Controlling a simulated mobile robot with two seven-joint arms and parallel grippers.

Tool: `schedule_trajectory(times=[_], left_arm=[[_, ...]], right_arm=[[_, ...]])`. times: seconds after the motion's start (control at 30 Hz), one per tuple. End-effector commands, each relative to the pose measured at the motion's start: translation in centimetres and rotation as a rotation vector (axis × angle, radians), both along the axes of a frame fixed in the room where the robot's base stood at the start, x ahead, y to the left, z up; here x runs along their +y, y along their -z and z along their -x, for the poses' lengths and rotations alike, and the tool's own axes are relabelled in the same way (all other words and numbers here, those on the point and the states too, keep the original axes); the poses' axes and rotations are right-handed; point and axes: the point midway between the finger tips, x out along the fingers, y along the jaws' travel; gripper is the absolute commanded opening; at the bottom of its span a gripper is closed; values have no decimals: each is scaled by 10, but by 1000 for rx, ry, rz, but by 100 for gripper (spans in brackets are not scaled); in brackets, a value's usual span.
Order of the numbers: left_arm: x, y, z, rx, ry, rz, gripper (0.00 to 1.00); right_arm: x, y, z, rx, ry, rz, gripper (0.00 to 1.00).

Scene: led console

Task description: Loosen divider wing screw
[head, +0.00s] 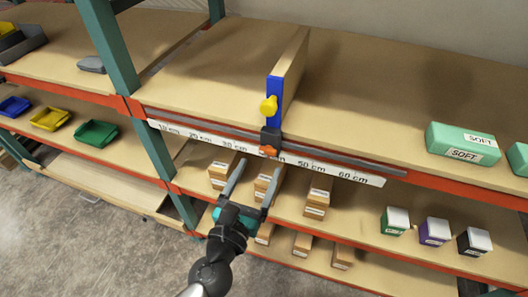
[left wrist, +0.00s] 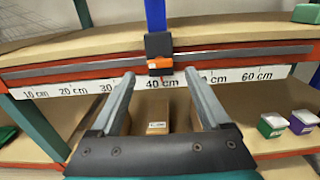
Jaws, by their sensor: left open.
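The divider (head: 293,67) is a wooden board with a blue front edge, standing upright on the upper shelf. A yellow knob (head: 268,106) sits on the blue edge. Below it, a black clamp block (head: 270,136) sits on the grey rail and carries the orange wing screw (head: 268,151). In the left wrist view the wing screw (left wrist: 160,63) lies just beyond and between the fingertips, near the 40 cm mark. My left gripper (head: 262,165) is open and empty, in front of and below the screw, apart from it. My right gripper is not in view.
A scale strip (head: 340,173) runs under the rail (head: 352,161). Small cardboard boxes (head: 317,203) stand on the shelf below, behind my left gripper. A green upright (head: 150,143) is at left. Green SOFT packs (head: 450,137) lie at right. The upper shelf beside the divider is clear.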

Motion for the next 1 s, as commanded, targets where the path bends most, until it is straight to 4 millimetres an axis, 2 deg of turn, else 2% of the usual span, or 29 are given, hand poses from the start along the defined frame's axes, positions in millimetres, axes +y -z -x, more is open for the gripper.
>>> schedule_trajectory(times=[0.1, 0.3, 0.7, 0.77, 1.0], left_arm=[[-6, -2, -19, -2, -1, 2, 80], [-12, 0, -38, -1, -1, -1, 80], [-14, 0, -44, 0, 0, 1, 80], [-14, 0, -44, 1, 0, 1, 76], [-14, 1, -44, 1, 0, 0, 48]], right_arm=[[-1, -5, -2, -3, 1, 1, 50], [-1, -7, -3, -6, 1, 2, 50], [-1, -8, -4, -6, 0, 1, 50], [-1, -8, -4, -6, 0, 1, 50], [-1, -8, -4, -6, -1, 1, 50]])
